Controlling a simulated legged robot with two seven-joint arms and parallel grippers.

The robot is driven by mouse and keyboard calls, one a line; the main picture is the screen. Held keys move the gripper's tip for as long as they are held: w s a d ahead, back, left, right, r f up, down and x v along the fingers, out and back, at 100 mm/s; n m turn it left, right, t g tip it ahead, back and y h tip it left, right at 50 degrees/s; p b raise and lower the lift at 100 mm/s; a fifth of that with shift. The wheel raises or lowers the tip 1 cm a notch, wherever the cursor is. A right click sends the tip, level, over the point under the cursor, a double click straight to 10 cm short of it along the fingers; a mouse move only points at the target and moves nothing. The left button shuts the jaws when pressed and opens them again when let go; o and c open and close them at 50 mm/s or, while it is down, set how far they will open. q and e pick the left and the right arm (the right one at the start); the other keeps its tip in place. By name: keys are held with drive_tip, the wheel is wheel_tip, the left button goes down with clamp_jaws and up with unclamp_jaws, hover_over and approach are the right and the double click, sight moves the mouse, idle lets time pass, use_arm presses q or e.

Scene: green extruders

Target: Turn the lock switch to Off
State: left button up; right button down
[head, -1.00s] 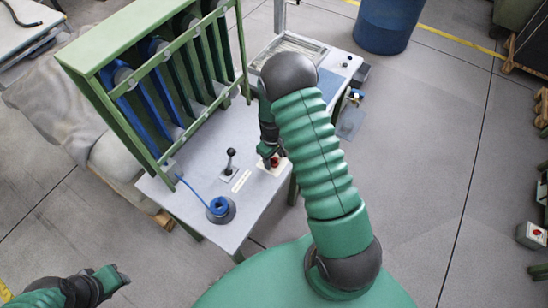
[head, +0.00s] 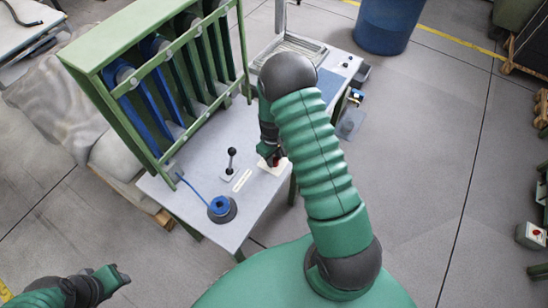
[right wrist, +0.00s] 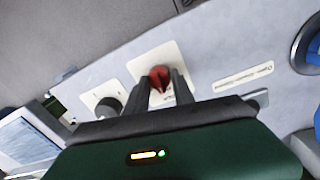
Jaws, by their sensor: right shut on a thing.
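The red switch knob (right wrist: 159,79) sits on a pale label plate (right wrist: 150,60) on the grey table top. In the head view the red knob (head: 276,161) shows just under my right gripper (head: 271,156), near the table's right edge. In the right wrist view my right gripper (right wrist: 162,88) points at the plate, with one dark finger on each side of the knob, shut on it. The plate's markings are too small or covered to read. My left gripper (head: 112,279) is at the lower left, away from the table; its jaw opening is unclear.
A black-ball lever (head: 231,153) stands left of the switch, beside a label strip (head: 242,180). A blue-topped round fitting (head: 220,207) sits nearer the front. A green frame (head: 150,70) with blue panels rises behind. A dark round knob (right wrist: 107,107) is beside the switch.

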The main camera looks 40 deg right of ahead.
drive_tip(key=m, duration=0.5)
drive_tip(key=shift+m, duration=0.4)
drive_tip(key=m+p, duration=0.1)
drive_tip(key=m, duration=0.4)
drive_tip(key=shift+f+m+g, duration=0.1)
drive_tip(key=shift+m+g, duration=0.2)
drive_tip(key=c, duration=1.1)
unclamp_jaws()
drive_tip(key=shift+d, duration=0.1)
drive_tip(key=shift+w, duration=0.1)
drive_tip(key=r, duration=1.6)
drive_tip(key=shift+w+r, duration=0.35)
drive_tip(key=shift+w, duration=0.05)
